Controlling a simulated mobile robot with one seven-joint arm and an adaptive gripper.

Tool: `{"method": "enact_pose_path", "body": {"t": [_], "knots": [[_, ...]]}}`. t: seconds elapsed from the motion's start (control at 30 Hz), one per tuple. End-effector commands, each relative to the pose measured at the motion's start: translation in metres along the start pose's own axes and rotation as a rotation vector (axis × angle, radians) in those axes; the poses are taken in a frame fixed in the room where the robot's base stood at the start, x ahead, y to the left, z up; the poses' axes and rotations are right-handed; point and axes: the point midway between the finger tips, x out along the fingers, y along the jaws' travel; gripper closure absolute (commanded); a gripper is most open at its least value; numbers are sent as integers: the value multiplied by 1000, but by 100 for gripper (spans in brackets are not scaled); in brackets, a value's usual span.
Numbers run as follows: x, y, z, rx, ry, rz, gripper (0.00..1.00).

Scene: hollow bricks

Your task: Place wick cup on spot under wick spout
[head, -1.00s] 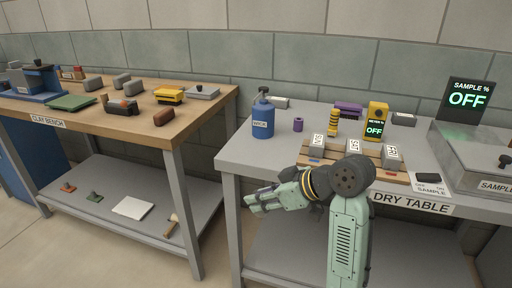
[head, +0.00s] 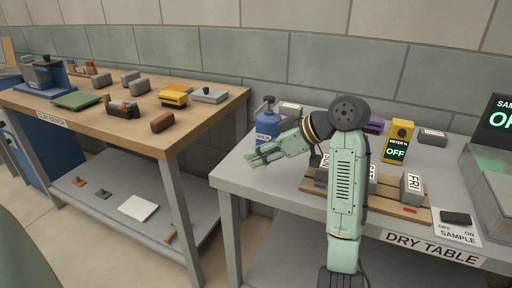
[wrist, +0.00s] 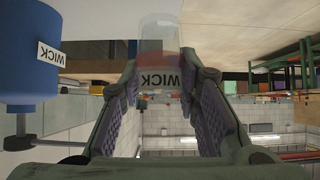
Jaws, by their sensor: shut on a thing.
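The wick cup (wrist: 160,42) is a clear cup with a WICK label, upside down in the wrist view. My gripper (wrist: 160,78) is shut on it, with a finger on each side. In the head view my gripper (head: 252,158) is at the front left of the dry table, just in front of the blue WICK bottle (head: 267,128). I cannot make out the clear cup there. The bottle also shows at the left of the wrist view (wrist: 28,75), apart from the cup. The spot under its spout is not clearly visible.
The clay bench (head: 150,128) is at the left, across a gap.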

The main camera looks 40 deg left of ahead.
Motion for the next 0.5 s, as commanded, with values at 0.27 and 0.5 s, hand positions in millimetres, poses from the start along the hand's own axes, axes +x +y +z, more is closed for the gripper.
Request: {"method": "enact_pose_path", "body": {"t": [0.27, 0.5], "knots": [[31, 53, -20, 2, -1, 1, 90], [41, 69, -23, 1, 0, 2, 90]]}}
